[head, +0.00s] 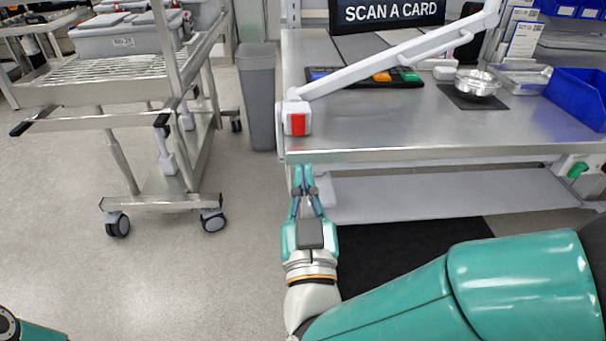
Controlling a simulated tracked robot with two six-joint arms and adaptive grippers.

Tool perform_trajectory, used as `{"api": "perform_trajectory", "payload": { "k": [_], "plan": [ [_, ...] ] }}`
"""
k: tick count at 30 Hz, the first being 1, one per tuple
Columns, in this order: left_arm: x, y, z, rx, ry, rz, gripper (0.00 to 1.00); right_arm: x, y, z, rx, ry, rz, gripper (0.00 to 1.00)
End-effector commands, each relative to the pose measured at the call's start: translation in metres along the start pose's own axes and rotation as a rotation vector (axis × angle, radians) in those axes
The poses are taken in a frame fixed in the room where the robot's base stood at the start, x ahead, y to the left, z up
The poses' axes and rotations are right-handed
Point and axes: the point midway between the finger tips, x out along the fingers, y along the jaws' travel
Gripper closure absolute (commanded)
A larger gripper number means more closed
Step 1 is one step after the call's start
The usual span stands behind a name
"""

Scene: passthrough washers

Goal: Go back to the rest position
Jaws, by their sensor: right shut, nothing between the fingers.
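My right gripper (304,178) is teal with a grey and white wrist. It points away from me, its fingers closed together and empty, in front of the near left corner of the steel table (420,135). I cannot tell whether the fingertips touch the table edge. My right arm (440,295) comes in from the lower right. My left gripper is not in view; only a small teal piece of my left side shows at the bottom left corner.
A wheeled steel cart (160,202) with grey bins (125,40) stands at the left. A grey waste bin (259,100) is beside the table. On the table are a metal bowl (477,82), a keypad (385,78) and a blue bin (580,97). Floor between cart and me is clear.

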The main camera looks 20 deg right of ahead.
Motion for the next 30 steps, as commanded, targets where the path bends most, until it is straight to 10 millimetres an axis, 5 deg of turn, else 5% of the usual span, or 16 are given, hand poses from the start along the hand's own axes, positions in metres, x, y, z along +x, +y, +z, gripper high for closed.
{"api": "perform_trajectory", "payload": {
  "k": [10,14,17,23,26,30],
  "plan": [
    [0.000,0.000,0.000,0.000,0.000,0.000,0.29,0.001,0.001,0.001,-0.001,-0.002,0.003,1.00],
    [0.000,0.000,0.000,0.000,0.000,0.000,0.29,0.009,0.015,0.018,-0.033,-0.032,0.042,1.00],
    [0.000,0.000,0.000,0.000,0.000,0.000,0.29,0.018,0.035,0.056,-0.101,-0.100,0.093,1.00],
    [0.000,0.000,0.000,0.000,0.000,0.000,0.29,0.021,0.076,0.188,-0.250,-0.366,0.112,1.00],
    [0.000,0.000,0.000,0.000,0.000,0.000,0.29,0.003,0.085,0.263,-0.240,-0.559,0.055,1.00],
    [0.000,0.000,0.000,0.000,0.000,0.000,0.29,-0.048,0.087,0.357,-0.154,-0.855,-0.037,1.00]
  ]
}}
